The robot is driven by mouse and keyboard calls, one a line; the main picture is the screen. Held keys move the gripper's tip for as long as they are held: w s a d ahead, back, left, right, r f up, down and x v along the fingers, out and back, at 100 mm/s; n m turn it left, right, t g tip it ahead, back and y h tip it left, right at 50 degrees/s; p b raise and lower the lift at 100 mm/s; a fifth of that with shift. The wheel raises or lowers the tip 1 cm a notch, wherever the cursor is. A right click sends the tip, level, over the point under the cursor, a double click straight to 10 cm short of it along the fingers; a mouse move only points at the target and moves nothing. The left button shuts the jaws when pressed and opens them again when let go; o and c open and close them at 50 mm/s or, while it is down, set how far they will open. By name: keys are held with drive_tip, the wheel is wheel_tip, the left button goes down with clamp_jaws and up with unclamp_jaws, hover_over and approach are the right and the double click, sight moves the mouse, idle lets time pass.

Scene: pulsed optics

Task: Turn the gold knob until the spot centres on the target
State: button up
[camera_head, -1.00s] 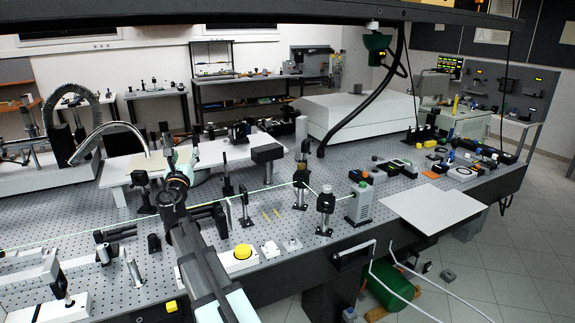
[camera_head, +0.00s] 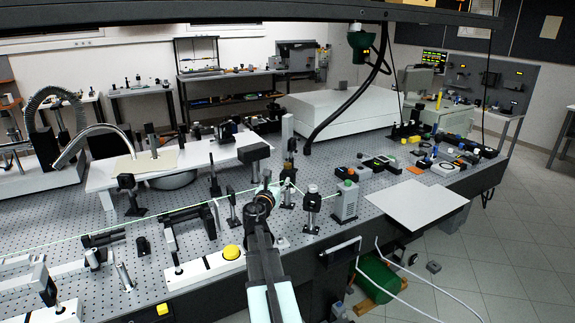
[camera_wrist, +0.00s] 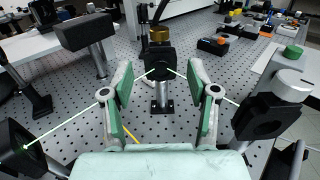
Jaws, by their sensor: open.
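The gold knob (camera_wrist: 159,35) sits on top of a black optic mount (camera_wrist: 158,63) on a post, straight ahead in the wrist view. In the head view this mount (camera_head: 288,175) is just behind my gripper (camera_head: 264,192) and partly hidden by it. My gripper (camera_wrist: 160,76) is open, with its green-padded fingers apart and nothing between them. The mount and knob lie beyond the fingertips, and the knob shows above them. A green beam (camera_wrist: 70,122) reaches the mount from the left and leaves to the right. I cannot make out the spot or target.
Another black mount (camera_wrist: 268,113) stands close on the right, and a black box on a post (camera_wrist: 86,32) on the left. A yellow button (camera_head: 232,252) is near the bench front. A white panel (camera_head: 417,204) juts out at right.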

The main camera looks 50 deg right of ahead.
sight(287, 167)
drive_tip(key=p+x, duration=0.3)
drive_tip(key=x, duration=1.1)
drive_tip(key=shift+a, duration=0.1)
clamp_jaws()
